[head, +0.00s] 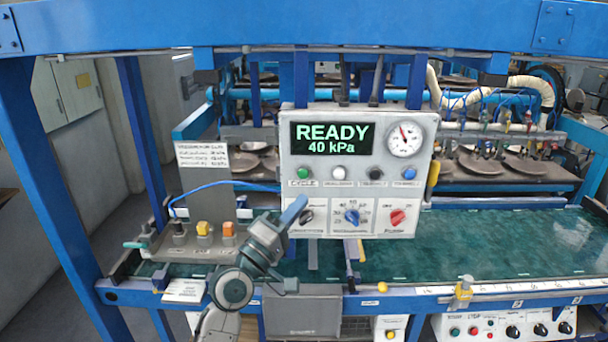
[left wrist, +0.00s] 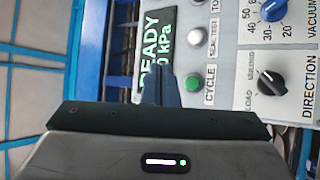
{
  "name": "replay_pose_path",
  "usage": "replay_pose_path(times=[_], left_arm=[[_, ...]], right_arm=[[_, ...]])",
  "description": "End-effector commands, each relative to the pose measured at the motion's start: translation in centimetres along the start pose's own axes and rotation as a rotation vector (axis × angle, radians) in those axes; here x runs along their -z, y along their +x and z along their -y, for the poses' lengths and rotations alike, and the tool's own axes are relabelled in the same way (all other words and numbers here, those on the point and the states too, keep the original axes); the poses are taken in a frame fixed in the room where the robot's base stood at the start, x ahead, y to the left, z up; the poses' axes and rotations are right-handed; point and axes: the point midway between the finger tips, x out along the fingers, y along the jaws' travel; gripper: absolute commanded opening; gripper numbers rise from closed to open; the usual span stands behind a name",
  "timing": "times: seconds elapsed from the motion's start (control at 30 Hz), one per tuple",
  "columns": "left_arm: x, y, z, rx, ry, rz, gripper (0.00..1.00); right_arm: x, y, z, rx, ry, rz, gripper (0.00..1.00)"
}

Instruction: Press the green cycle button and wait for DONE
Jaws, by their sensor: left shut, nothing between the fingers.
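The control panel (head: 270,160) is a white box with a display (head: 333,138) that reads READY and 40 kPa in green letters. The green cycle button (head: 303,173) is at the panel's left, above the CYCLE label. It also shows in the left wrist view (left wrist: 193,82), just right of my fingers. My left gripper (head: 302,200) is shut and empty, with its blue fingertips just below the button in the head view. I see no contact with the button; the exact gap in depth is unclear. My right gripper is not in view.
White, black and blue buttons sit right of the green one. Below are a black direction knob (head: 306,216), a blue vacuum knob (head: 353,216) and a red knob (head: 397,217). A pressure gauge (head: 404,139) is at upper right. Blue frame beams surround the green bed (head: 480,245).

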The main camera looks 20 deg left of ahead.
Motion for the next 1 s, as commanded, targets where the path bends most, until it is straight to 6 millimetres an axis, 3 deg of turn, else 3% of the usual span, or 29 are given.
replay_pose_path(times=[0.27,0.7,1.0], left_arm=[[0.5,0.7,0.6,0.001,0.001,0.0,0.0],[3.4,4.7,3.8,0.0,0.002,-0.001,0.0],[4.4,6.0,4.6,0.001,0.001,0.0,0.0]], right_arm=[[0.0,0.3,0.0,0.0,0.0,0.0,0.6],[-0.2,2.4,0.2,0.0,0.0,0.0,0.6],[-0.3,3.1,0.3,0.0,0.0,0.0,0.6]])
